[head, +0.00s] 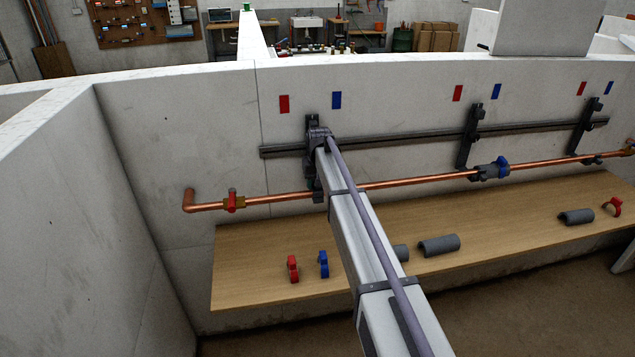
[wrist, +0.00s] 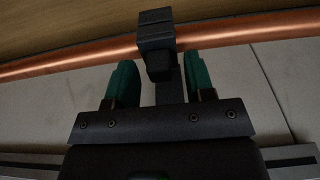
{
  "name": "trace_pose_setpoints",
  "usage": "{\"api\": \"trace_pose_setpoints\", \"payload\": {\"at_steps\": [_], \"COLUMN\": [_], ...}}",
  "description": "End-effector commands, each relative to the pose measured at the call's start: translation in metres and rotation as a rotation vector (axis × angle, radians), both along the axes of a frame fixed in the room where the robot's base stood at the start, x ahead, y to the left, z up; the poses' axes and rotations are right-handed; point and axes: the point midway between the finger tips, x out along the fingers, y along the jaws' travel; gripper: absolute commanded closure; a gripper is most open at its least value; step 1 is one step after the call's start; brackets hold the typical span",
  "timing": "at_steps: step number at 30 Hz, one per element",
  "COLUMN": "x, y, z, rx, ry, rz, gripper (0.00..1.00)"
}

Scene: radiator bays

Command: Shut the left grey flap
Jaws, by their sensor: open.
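The left dark grey bracket (head: 312,121) hangs on the wall rail, partly hidden behind my arm's end. In the wrist view a dark grey block (wrist: 155,28), which looks like its flap, lies across the copper pipe (wrist: 60,65) on a narrow stem. Whether this flap is fully shut cannot be told. My gripper (wrist: 161,62) is open, with its two green fingers on either side of the stem and a gap to each. Its fingertips are just short of the pipe.
Two more brackets (head: 468,135) (head: 583,125) stand farther right on the rail (head: 400,135). A wooden shelf (head: 500,225) below holds red and blue clips and grey sleeves. A side wall (head: 90,200) closes the bay at left.

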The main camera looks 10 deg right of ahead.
Motion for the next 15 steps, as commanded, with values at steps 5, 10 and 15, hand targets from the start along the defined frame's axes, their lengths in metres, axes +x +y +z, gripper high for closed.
{"api": "trace_pose_setpoints", "payload": {"at_steps": [5, 10, 15], "x": [-0.002, -0.008, -0.013], "y": [0.0, 0.0, 0.0], "z": [0.021, 0.063, 0.101], "rx": [0.0, 0.0, 0.0], "ry": [0.0, 0.0, 0.0], "rz": [0.0, 0.0, 0.0], "gripper": [0.51, 0.51, 0.51]}}
